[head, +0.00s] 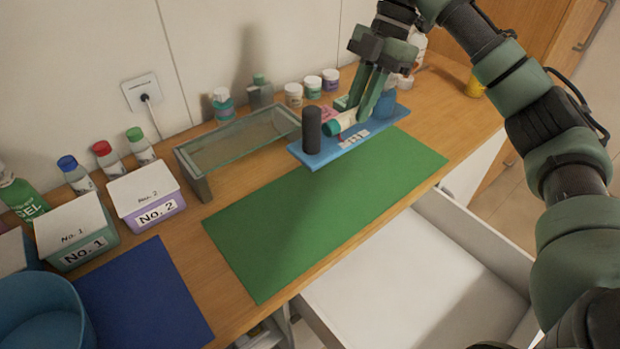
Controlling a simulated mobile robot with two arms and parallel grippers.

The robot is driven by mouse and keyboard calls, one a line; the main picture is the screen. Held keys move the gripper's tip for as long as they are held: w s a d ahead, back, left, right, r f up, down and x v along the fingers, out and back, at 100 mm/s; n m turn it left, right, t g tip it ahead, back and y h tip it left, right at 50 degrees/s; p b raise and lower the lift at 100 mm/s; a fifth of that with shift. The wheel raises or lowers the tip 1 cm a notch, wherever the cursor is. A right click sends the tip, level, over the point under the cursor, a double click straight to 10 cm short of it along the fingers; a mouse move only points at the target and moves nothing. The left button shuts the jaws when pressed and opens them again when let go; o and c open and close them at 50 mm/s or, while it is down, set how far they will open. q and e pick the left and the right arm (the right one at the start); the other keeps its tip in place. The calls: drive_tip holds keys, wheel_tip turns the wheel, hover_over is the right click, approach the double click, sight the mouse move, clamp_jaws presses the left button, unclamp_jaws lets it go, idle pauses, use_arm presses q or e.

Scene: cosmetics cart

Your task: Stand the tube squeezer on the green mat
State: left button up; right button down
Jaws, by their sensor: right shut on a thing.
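The tube squeezer (325,154) appears to be a blue plate with a dark upright cylinder at its left end, a blue cylinder at its right and a white label on its front. It is level and overlaps the far edge of the green mat (310,215); I cannot tell whether it touches the mat. My right gripper (362,112) is over its middle, fingers pointing down, and shut on it; the fingertips hide the grip. A white piece with a teal end (340,123) shows beside the fingers. My left gripper is not in view.
A glass-topped stand (235,140) is left of the squeezer. Several jars and bottles line the wall. Bins No. 1 (80,245) and No. 2 (150,208), a blue mat (145,295) and a blue bowl (40,310) are left. An open white drawer (420,270) is in front. Most of the green mat is bare.

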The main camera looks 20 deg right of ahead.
sight(361, 131)
drive_tip(key=f, duration=0.1)
drive_tip(key=f+b, duration=0.1)
drive_tip(key=shift+s+d+f, duration=0.1)
drive_tip(key=shift+d+f, duration=0.15)
drive_tip(key=shift+f, duration=0.05)
drive_tip(key=f, duration=0.4)
drive_tip(key=shift+d+p, duration=0.3)
drive_tip(key=shift+p, duration=0.1)
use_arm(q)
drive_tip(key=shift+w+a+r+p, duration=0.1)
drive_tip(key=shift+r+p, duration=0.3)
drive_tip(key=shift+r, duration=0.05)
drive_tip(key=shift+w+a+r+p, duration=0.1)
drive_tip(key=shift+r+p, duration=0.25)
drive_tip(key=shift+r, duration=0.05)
use_arm(e)
drive_tip(key=shift+a+f, duration=0.2)
drive_tip(key=shift+f, duration=6.15)
drive_tip(key=shift+f, duration=0.15)
drive_tip(key=c, duration=1.4)
unclamp_jaws()
drive_tip(key=shift+o, duration=0.2)
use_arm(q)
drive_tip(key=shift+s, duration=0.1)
